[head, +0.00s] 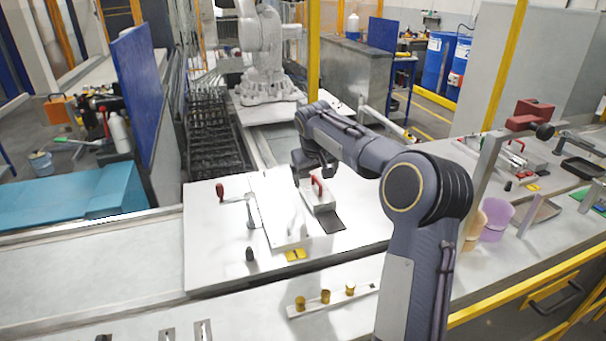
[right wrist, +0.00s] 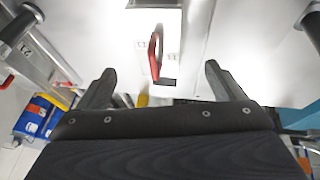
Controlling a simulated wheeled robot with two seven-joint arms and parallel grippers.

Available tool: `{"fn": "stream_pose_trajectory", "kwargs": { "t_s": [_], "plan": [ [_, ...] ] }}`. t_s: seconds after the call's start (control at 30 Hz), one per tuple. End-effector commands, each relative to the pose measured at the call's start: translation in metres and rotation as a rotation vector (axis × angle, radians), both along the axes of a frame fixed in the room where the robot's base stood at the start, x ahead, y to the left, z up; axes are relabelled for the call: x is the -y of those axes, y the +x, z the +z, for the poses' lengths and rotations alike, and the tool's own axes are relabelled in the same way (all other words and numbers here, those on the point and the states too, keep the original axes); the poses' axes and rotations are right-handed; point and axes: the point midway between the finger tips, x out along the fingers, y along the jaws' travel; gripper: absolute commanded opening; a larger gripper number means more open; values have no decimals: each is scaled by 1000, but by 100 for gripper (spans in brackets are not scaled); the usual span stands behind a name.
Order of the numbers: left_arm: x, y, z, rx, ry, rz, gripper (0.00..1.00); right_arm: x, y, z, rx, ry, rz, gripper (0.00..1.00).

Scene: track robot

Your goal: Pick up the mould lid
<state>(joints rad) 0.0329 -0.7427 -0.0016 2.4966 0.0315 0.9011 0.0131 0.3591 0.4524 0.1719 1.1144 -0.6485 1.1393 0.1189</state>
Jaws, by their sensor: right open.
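The mould lid (head: 320,199) is a pale metal block with a red handle on top. It rests on the white worktop in the middle of the head view. Its upright red handle (right wrist: 154,55) shows between the fingers in the right wrist view. My right gripper (head: 312,177) is just above and behind the handle in the head view, partly in front of the lid's far end. Its two fingers (right wrist: 158,72) are wide apart with nothing between them, and they appear clear of the handle. My left gripper is not in view.
A red-handled clamp (head: 221,191) and a long pale plate (head: 276,215) lie left of the lid. A dark pad (head: 331,222) is at its near end. A strip with brass pieces (head: 326,297) lies nearer. A white robot arm (head: 263,55) stands behind.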

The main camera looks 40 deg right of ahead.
Motion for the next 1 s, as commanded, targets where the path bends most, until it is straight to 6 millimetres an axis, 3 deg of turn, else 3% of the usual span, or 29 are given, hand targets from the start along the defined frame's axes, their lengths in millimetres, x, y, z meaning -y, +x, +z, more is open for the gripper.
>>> {"fn": "stream_pose_trajectory", "kwargs": {
  "t_s": [0.7, 0.97, 1.0],
  "plan": [
    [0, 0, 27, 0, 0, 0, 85, 30, 30, -71, -6, -10, -13, 89],
    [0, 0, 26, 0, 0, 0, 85, 31, 31, -74, -3, -10, -13, 89],
    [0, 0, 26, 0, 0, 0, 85, 31, 31, -74, -3, -10, -13, 84]
  ]
}}
